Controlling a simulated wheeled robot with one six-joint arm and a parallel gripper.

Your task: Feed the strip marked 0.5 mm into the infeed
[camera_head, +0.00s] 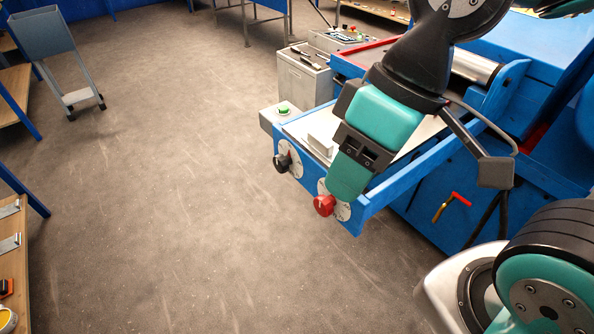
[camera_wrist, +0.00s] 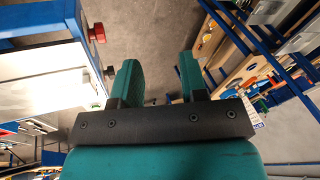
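My gripper (camera_head: 346,186) hangs at the front edge of the blue machine, overlapping its dial panel in the head view. In the wrist view its two teal fingers (camera_wrist: 158,68) stand apart with only floor between them, so it is open and empty. The machine's pale infeed bed (camera_head: 297,127) lies behind the gripper and is partly hidden by it. Two flat metal strips, an upper one (camera_head: 9,208) and a lower one (camera_head: 9,244), lie on the wooden bench at the left edge of the head view. They are cut off by the frame, and no thickness mark is readable.
The machine front carries a black knob (camera_head: 282,163), a red knob (camera_head: 324,205) and a green button (camera_head: 284,109). The wooden bench (camera_head: 14,262) is at far left. A grey cart (camera_head: 45,35) stands at the back left. The floor (camera_head: 170,190) between bench and machine is clear.

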